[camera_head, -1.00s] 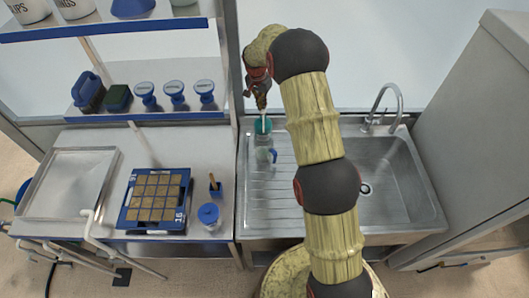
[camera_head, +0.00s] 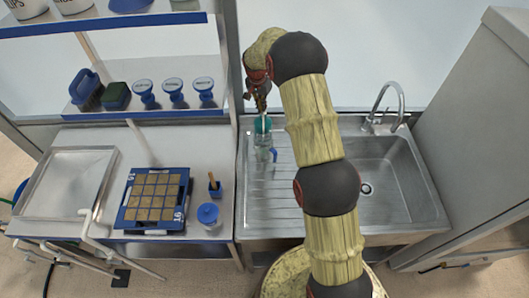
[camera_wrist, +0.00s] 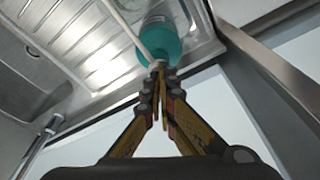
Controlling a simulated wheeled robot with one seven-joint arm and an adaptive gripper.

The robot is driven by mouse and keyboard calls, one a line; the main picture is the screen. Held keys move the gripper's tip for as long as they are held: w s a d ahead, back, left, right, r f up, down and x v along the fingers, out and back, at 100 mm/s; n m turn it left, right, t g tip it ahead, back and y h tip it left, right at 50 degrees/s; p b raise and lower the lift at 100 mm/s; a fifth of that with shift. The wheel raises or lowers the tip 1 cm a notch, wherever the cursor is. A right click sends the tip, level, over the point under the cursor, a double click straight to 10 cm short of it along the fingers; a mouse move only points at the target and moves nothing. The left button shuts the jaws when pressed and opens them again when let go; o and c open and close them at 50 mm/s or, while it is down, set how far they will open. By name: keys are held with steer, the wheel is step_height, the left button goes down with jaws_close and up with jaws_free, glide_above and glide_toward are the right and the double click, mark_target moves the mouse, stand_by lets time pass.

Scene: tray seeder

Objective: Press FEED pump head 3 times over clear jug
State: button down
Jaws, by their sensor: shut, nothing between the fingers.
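A teal pump bottle (camera_head: 262,125) stands at the back left of the sink's drainboard. It also shows in the wrist view (camera_wrist: 168,46), with a pale pump spout (camera_wrist: 130,22) passing beside the fingers. The label cannot be read. A clear jug (camera_head: 262,155) with a blue handle stands just in front of the bottle on the drainboard. My gripper (camera_head: 262,108) is above the bottle, pointing down, with its fingers shut and empty. In the wrist view its fingertips (camera_wrist: 159,68) overlap the pump top; I cannot tell whether they touch it.
The steel sink basin (camera_head: 362,180) and faucet (camera_head: 385,105) are to the right. On the left bench are a blue seed tray (camera_head: 123,217), a blue-lidded container (camera_head: 209,214) and a small pot (camera_head: 215,188). A shelf (camera_head: 150,112) holds a brush, sponge and several blue-topped items.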

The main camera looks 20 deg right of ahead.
steer(key=shift+s+f, duration=0.1)
steer(key=shift+f, duration=0.4)
steer(key=shift+r, duration=0.1)
steer(key=shift+r+p, duration=0.3)
steer(key=shift+r, duration=1.2)
steer(key=shift+f, duration=0.2)
